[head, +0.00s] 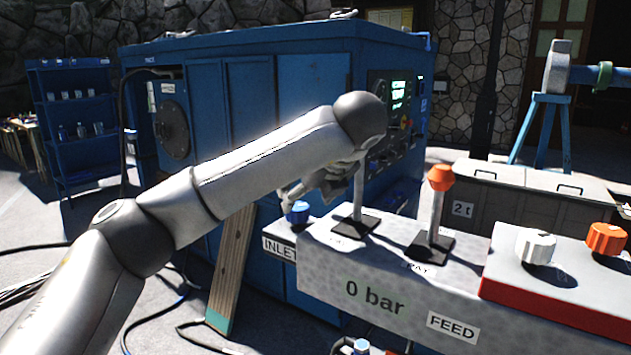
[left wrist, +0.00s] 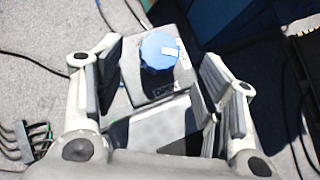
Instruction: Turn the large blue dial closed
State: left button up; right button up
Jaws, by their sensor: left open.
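The blue dial (head: 298,213) sits on a grey block beside the INLET label, at the left end of the control panel. In the left wrist view the dial (left wrist: 157,52) is round and blue with a pale mark on its top. My left gripper (head: 305,192) is just above the dial and pointing down at it. In the left wrist view its two fingers are spread wide, one to each side of the dial, with visible gaps. It holds nothing. My right gripper is not in view.
A lever with a grey shaft (head: 355,196) stands close beside my left gripper. An orange-topped lever (head: 439,190), a white knob (head: 536,245) and an orange knob (head: 606,239) are farther right. A big blue cabinet (head: 235,85) stands behind. Cables lie on the floor.

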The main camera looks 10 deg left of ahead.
pick_arm(q)
jog(key=v, duration=0.5)
dwell(0.3)
